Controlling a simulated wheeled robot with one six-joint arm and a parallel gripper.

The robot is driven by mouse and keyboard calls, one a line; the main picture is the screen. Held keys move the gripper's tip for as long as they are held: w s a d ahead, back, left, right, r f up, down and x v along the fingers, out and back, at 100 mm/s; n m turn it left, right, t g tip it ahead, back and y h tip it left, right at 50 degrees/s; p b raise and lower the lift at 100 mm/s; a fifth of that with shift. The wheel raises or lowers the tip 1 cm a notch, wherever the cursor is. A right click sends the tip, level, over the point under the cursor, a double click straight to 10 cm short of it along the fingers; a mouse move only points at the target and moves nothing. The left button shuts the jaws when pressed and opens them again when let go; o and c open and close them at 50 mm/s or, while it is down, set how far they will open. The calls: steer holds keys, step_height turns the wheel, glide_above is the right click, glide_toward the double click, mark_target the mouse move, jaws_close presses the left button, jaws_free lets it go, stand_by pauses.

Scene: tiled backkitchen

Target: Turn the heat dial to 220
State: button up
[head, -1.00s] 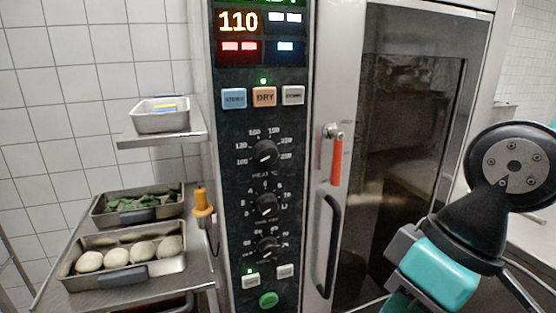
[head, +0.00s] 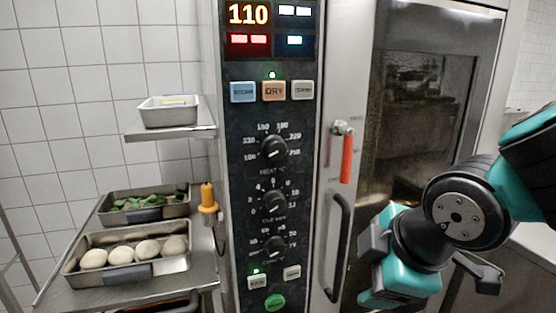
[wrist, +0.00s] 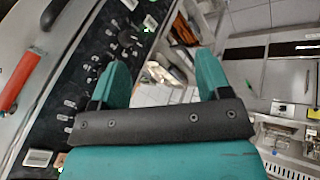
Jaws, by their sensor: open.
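The heat dial (head: 274,147) is the top black knob of three on the dark oven panel (head: 240,195). Its scale runs around it; its exact pointer setting is too small to read. The panel lies along the left of that view with black knobs, apart from the fingers; I cannot tell which is the heat dial. In the head view my arm is at the right, before the oven door, away from the dial.
A red lever (head: 347,158) and a black door handle (head: 338,245) stick out right of the panel, between the dials and my arm. Two more dials (head: 275,202) sit below. At left are an orange-handled probe (head: 208,198) and trays of dough balls (head: 120,255) and greens (head: 150,201).

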mark_target(278, 149)
steer(key=w+a+r+n+t+b, duration=0.3)
steer(key=w+n+t, duration=0.4)
steer(key=n, duration=0.5)
steer(key=a+r+n+t+y+b, duration=0.15)
steer(key=a+r+n+t, duration=0.35)
steer(key=n, duration=0.6)
steer(key=shift+y, duration=0.45)
steer(key=p+x, duration=0.5)
steer(key=p, duration=0.1)
steer(key=r+p+x, duration=0.1)
steer(key=p+x, duration=0.4)
steer(key=p, duration=0.2)
steer(key=p+x, duration=0.5)
steer(key=p, duration=0.1)
steer(key=shift+w+d+r+p, duration=0.1)
steer(key=shift+w+r+p, duration=0.05)
steer(key=shift+r+p, duration=0.25)
steer(key=shift+w+a+f, duration=0.2)
steer(key=shift+w, duration=0.35)
steer(key=c, duration=0.9)
